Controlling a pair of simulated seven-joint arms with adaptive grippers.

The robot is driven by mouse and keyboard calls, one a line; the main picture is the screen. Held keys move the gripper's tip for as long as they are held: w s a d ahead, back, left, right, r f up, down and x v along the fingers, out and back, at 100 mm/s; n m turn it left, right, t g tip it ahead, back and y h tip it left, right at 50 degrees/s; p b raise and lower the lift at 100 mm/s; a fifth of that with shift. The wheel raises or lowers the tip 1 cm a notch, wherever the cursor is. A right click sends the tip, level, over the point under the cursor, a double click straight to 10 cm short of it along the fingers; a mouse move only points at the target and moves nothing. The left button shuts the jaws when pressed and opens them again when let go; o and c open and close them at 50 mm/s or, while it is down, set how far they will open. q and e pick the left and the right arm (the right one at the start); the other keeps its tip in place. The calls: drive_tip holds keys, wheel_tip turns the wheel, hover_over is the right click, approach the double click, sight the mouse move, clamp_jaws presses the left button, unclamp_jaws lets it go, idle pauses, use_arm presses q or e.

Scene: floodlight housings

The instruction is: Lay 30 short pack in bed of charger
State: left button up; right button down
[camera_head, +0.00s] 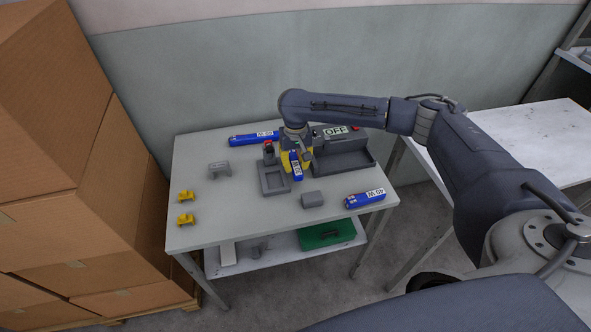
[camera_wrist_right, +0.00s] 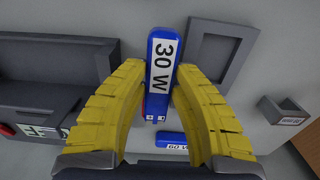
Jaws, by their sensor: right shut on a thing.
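My right gripper (camera_head: 297,158) has yellow ribbed fingers and is shut on a short blue 30 W pack (camera_head: 296,168). In the right wrist view the fingers (camera_wrist_right: 160,78) press on both sides of the pack (camera_wrist_right: 163,48), with its 30 W label facing the camera. The charger (camera_head: 335,131) is dark grey with an OFF sign; its long, rimmed bed (camera_head: 345,163) is empty where visible, and it also shows in the wrist view (camera_wrist_right: 45,60). The pack is held left of the bed, apart from it. My left gripper is out of view.
A grey rectangular frame (camera_head: 274,190) lies beside the held pack. Blue packs lie at the back (camera_head: 240,140) and front right (camera_head: 362,201). A small grey block (camera_head: 312,199), a grey bracket (camera_head: 219,170) and two yellow parts (camera_head: 186,196) stand on the table (camera_head: 232,215). Cartons rise at left.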

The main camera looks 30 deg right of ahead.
sight(296, 164)
drive_tip(key=shift+f, duration=1.5)
drive_tip(key=shift+f, duration=0.15)
drive_tip(key=c, duration=1.1)
unclamp_jaws()
drive_tip(key=shift+c, duration=0.2)
wheel_tip(296, 164, up, 11)
drive_tip(key=shift+r, duration=0.2)
drive_tip(key=shift+o, duration=0.9)
drive_tip(key=shift+r, duration=0.45)
